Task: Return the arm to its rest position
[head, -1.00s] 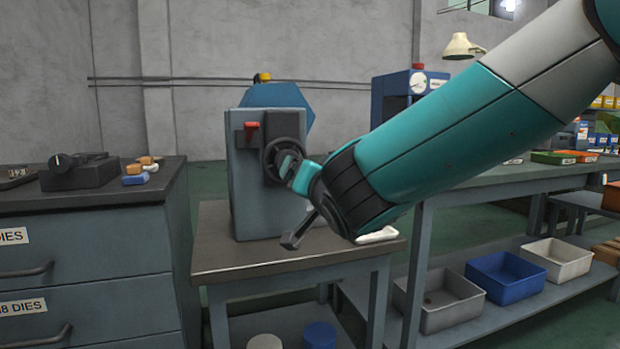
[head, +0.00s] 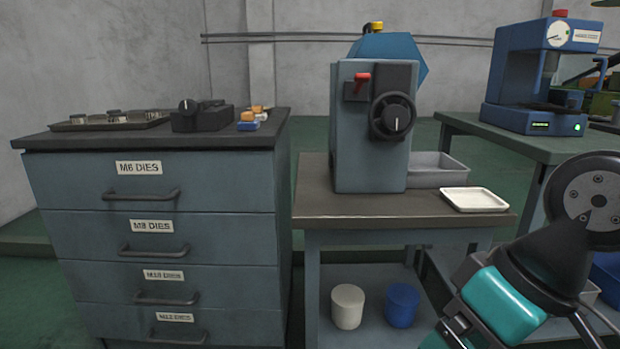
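My arm is in the lower right of the head view, folded low, with a round dark joint plate, a black wrist and a teal section. The end that carries my gripper (head: 505,305) is cut off by the bottom edge. Its fingertips do not show clearly, so I cannot tell if it is open or holds anything.
A white tray (head: 474,199) and a grey bin (head: 437,168) lie on the machine's table (head: 330,205). A drawer cabinet (head: 160,240) stands left. A blue machine (head: 540,75) stands on the green bench at right. White and blue canisters (head: 402,305) sit on the lower shelf.

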